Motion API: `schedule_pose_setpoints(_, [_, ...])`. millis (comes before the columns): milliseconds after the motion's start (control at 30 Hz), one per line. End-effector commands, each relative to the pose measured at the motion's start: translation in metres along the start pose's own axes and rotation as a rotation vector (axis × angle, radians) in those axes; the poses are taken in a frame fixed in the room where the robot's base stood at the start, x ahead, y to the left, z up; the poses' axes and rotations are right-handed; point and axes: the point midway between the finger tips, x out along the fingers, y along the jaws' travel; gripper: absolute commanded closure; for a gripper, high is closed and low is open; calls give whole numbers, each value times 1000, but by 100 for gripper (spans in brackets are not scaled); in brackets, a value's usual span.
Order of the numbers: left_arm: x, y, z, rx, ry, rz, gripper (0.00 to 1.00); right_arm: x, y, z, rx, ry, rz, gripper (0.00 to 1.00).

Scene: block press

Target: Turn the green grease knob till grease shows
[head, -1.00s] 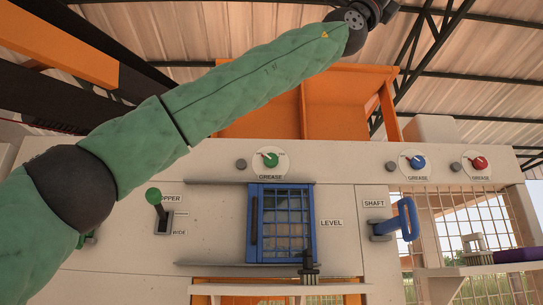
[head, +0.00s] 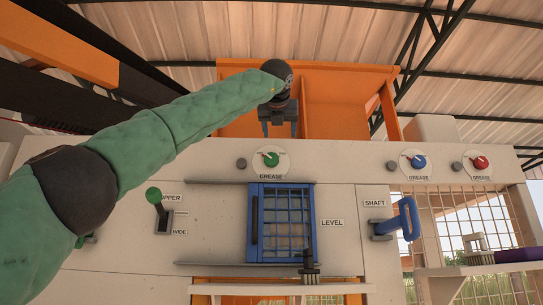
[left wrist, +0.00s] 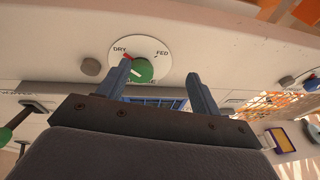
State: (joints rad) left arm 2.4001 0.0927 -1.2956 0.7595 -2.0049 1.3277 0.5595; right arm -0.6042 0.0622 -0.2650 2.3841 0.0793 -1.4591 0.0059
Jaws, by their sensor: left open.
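The green grease knob (head: 271,160) sits on a round white dial on the pale panel, above a GREASE label. In the left wrist view the knob (left wrist: 143,71) shows close up, with DRY and FED marked on its dial and a red mark near DRY. My left gripper (head: 279,131) is open and empty, just above the knob in the head view. In the left wrist view its fingers (left wrist: 160,72) lie either side of the knob's picture, the left finger overlapping its left edge. I see no contact. No grease is visible. My right gripper is out of view.
A grey button (head: 241,164) is left of the dial. Blue (head: 419,162) and red (head: 480,163) grease knobs are further right. Below are a blue barred window (head: 283,222), a green-tipped lever (head: 155,198) and a blue SHAFT handle (head: 407,219). An orange hopper (head: 345,100) rises behind.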

Motion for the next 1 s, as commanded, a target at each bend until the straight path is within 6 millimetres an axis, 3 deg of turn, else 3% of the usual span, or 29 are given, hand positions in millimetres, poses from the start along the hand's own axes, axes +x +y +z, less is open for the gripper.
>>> schedule_pose_setpoints(200, [-3, 18, -26, -64, 136, 103, 35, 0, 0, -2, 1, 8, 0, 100])
schedule_pose_setpoints(367, [3, 20, -28, -97, 142, 109, 35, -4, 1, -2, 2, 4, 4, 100])
schedule_pose_setpoints(800, [60, 25, -35, -96, 141, 107, 35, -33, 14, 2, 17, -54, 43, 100])
schedule_pose_setpoints(1000, [73, 26, -38, -96, 141, 106, 35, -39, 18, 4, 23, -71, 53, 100])
